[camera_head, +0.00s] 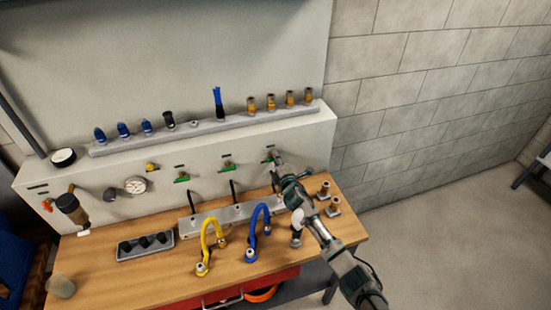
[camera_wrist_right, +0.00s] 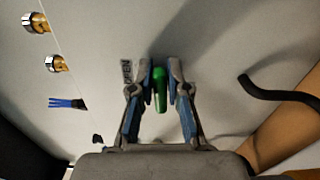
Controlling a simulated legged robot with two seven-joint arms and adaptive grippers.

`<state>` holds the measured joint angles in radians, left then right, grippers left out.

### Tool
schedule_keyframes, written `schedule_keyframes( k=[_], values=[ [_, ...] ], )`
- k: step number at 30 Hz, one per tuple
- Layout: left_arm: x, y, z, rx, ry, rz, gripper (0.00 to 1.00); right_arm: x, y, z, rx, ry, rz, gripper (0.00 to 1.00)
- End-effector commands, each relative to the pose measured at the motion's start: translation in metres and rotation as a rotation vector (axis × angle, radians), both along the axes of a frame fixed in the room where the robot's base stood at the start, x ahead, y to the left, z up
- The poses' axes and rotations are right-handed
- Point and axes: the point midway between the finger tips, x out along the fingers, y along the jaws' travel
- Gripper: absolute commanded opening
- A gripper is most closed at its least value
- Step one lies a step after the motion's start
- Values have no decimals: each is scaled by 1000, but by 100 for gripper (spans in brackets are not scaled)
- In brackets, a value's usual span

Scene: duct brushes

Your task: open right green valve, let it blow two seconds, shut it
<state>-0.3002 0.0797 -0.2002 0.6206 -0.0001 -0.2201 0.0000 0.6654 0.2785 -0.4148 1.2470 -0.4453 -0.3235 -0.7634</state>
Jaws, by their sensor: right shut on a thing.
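The right green valve (camera_head: 269,156) is on the front of the pale panel, the rightmost of three green valves. My right gripper (camera_head: 277,174) reaches it from the lower right and partly covers it. In the right wrist view the green handle (camera_wrist_right: 160,89) stands between the two fingers of my right gripper (camera_wrist_right: 159,80), which is shut on it. A small dark label sits on the panel left of the handle. The middle green valve (camera_head: 227,167) and the left green valve (camera_head: 182,178) are free. My left gripper is not in view.
Below, the wooden bench (camera_head: 135,285) holds a yellow hose (camera_head: 205,236), a blue hose (camera_head: 267,220) and a black-socketed tray (camera_head: 146,245). A black hose (camera_wrist_right: 285,93) curves near the right finger. A ledge (camera_head: 205,129) above carries fittings and brushes. A gauge (camera_head: 136,185) is left.

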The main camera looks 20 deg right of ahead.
Motion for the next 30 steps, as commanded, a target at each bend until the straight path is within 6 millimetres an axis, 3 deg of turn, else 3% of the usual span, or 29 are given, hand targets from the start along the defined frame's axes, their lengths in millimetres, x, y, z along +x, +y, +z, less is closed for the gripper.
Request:
schedule_keyframes(
  k=[23, 24, 26, 30],
  values=[
    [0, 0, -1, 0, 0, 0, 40, 0, -2, -6, 98, 12, -5, 0],
    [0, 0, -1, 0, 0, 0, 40, 0, -2, -6, 98, 12, -5, 25],
    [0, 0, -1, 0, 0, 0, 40, 0, -2, -6, 98, 12, -5, 39],
    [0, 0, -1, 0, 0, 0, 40, 0, -1, -4, 98, 8, -2, 39]
  ],
)
